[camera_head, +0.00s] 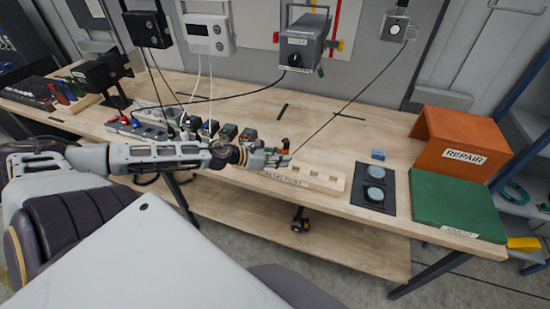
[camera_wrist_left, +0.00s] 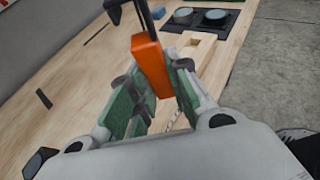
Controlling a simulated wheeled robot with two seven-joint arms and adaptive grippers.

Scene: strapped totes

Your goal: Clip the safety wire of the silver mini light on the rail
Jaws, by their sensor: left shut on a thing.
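My left gripper (camera_head: 272,156) is above the front part of the workbench, beside the pale notched wooden strip. In the left wrist view, my left gripper (camera_wrist_left: 155,95) has its green-padded fingers on both sides of an orange block (camera_wrist_left: 151,66) with a black piece at its top. A small orange-red tip (camera_head: 285,143) shows at the fingers in the head view. A thin dark wire (camera_head: 345,108) runs from the small silver-grey unit (camera_head: 397,25) on the wall down to the gripper. I cannot tell for sure which thing is the mini light or the rail. My right gripper is not in view.
The notched strip (camera_head: 322,178) lies at the bench front. Right of it are a black plate (camera_head: 389,190) with two round pads, a green board (camera_head: 455,203) and an orange REPAIR stand (camera_head: 460,140). Several wired devices crowd the left. The bench (camera_head: 345,140) is clear behind the strip.

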